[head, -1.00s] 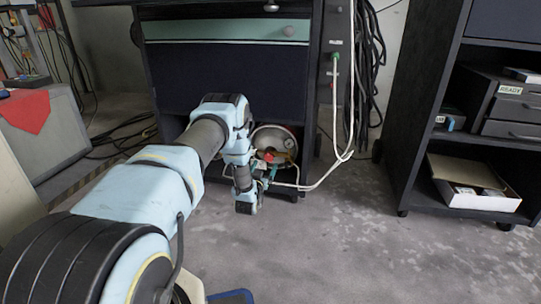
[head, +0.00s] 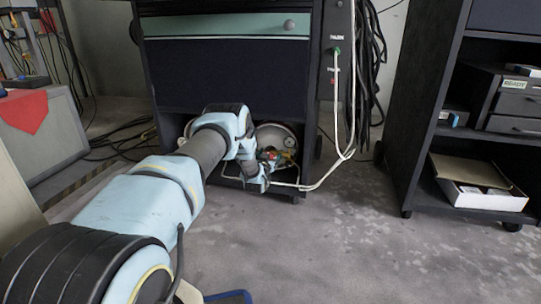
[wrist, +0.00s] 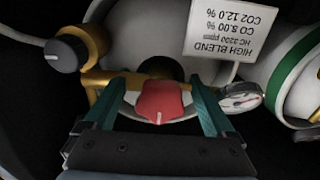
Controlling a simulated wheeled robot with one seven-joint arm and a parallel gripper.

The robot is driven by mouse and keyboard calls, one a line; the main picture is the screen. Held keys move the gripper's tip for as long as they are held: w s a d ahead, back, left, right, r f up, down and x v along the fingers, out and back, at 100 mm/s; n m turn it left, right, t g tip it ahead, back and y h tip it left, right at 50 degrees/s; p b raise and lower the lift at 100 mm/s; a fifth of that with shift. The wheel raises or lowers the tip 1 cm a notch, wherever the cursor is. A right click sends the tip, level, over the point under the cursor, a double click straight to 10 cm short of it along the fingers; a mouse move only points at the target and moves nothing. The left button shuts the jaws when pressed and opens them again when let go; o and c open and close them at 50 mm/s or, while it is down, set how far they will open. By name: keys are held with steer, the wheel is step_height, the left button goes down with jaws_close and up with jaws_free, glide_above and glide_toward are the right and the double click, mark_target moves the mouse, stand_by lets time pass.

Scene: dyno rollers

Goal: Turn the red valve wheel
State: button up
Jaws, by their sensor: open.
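The red valve wheel (wrist: 158,101) is in the middle of the wrist view, in front of a pale gas cylinder (wrist: 150,28). My gripper (wrist: 160,88) is open, with one green finger on each side of the wheel. Dark gaps show between the fingers and the red wheel, so it is not pinched. In the head view the cylinder (head: 275,137) stands in the low bay of the dark cabinet. My wrist is in front of it and hides much of the valve there.
A black knob (wrist: 73,53) on brass fittings is left of the wheel, and a small gauge (wrist: 240,96) is right. A white label (wrist: 222,28) hangs above. A pale hose (head: 330,174) runs right of the cylinder.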

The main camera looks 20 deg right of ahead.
steer(key=c, duration=1.4)
steer(key=shift+o, duration=0.2)
steer(key=shift+a+n, duration=0.1)
steer(key=shift+n, duration=0.3)
steer(key=n, duration=0.6)
steer(key=shift+n, duration=0.3)
steer(key=n+b, duration=0.1)
steer(key=n, duration=0.2)
steer(key=shift+f, duration=0.1)
steer(key=shift+n+b, duration=0.4)
steer(key=shift+n, duration=1.8)
